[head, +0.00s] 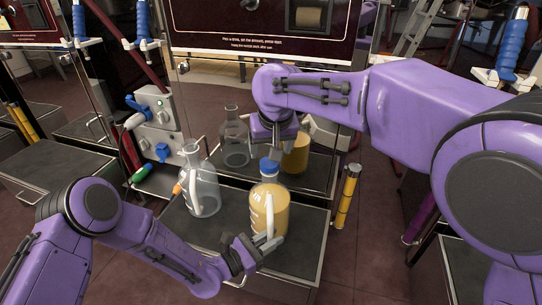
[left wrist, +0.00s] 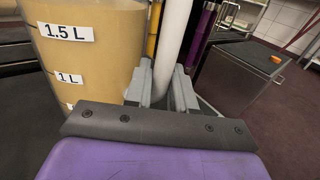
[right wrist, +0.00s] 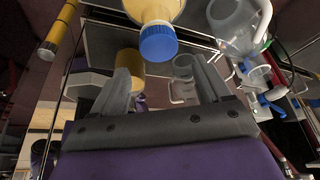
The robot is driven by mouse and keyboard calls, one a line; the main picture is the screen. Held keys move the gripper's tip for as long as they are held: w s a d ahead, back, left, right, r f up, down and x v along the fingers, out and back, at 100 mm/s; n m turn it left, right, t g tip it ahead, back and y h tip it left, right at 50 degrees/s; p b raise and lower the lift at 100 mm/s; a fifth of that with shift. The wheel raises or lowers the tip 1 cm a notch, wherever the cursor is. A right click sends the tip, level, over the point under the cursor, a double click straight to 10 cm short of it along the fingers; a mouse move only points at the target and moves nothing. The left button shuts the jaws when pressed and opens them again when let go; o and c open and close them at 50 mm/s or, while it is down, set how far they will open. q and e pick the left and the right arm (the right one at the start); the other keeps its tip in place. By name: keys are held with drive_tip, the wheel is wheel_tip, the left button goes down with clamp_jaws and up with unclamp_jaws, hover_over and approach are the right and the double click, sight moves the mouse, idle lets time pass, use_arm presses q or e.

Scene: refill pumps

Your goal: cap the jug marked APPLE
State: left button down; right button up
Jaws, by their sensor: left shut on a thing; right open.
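A jug of yellow-amber liquid (head: 268,210) stands upright on the front tray. It shows close up in the left wrist view (left wrist: 90,60), with 1.5 L and 1 L labels; no APPLE mark is readable. A blue cap (head: 269,166) is at the top of its neck; the right wrist view shows it too (right wrist: 157,43). I cannot tell how firmly it sits. My left gripper (head: 262,247) is shut on the jug's white handle (left wrist: 173,40). My right gripper (head: 282,145) is open and empty, just above and behind the cap, apart from it.
An empty clear jug (head: 201,192) stands to the left on the same tray (head: 296,240). A grey pump unit (head: 155,120) is at the left. A yellow post (head: 348,196) stands to the right.

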use_arm(q)
drive_tip(key=shift+a+f, duration=0.1)
drive_tip(key=shift+f, duration=0.05)
use_arm(e)
drive_tip(key=shift+r, duration=0.15)
drive_tip(key=o, duration=0.4)
drive_tip(key=shift+o, duration=0.2)
drive_tip(key=v, duration=1.2)
drive_tip(key=shift+r, duration=0.1)
